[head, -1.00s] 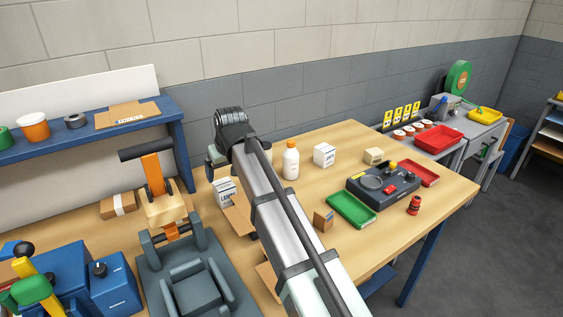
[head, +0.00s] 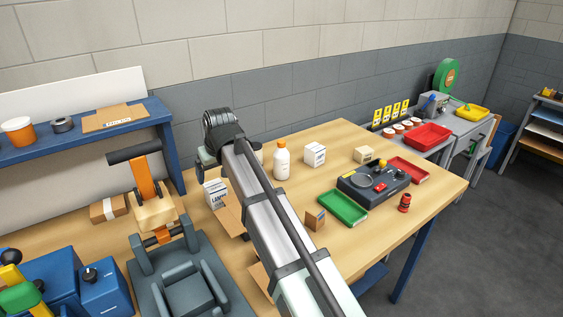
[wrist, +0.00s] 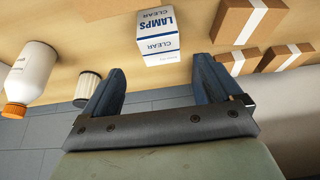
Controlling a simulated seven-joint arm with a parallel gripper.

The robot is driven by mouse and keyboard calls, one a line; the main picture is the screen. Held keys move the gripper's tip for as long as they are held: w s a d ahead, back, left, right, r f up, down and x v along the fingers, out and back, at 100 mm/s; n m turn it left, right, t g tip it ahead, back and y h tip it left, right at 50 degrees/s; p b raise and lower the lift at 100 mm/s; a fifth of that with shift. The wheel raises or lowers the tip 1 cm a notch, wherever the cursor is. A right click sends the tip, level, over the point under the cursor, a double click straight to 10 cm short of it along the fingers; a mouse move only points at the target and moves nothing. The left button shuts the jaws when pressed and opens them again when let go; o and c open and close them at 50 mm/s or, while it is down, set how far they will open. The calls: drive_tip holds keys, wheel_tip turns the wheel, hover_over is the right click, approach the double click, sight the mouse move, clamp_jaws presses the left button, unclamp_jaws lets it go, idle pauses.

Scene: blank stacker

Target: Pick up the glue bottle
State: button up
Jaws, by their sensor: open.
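The glue bottle (head: 282,161) is white with an orange cap and stands upright on the wooden table, to the right of my arm in the head view. In the wrist view the bottle (wrist: 33,75) shows at the left edge, upside down and partly cut off. My gripper (wrist: 160,85) is open and empty. The bottle lies outside its fingers, to the left in the wrist view. In the head view my arm hides the gripper's fingers.
A lamps box (wrist: 158,38) shows ahead between my fingertips. A ribbed white cylinder (wrist: 88,88) stands between the bottle and my left finger. Brown cartons (wrist: 250,20) lie at the right. A white box (head: 315,154) and a green tray (head: 343,207) stand right of the bottle.

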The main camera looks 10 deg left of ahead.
drive_tip(key=shift+d, duration=0.1)
wheel_tip(320, 180, up, 11)
drive_tip(key=n+g+h, duration=0.3)
drive_tip(key=n, duration=0.4)
hover_over(281, 141)
drive_tip(key=f, duration=0.8)
drive_tip(key=shift+d+f, duration=0.35)
drive_tip(key=shift+d, duration=0.05)
drive_tip(key=shift+a+f, duration=0.15)
drive_tip(key=shift+f, duration=1.2)
drive_tip(key=shift+a+f, duration=0.15)
drive_tip(key=shift+f, duration=1.2)
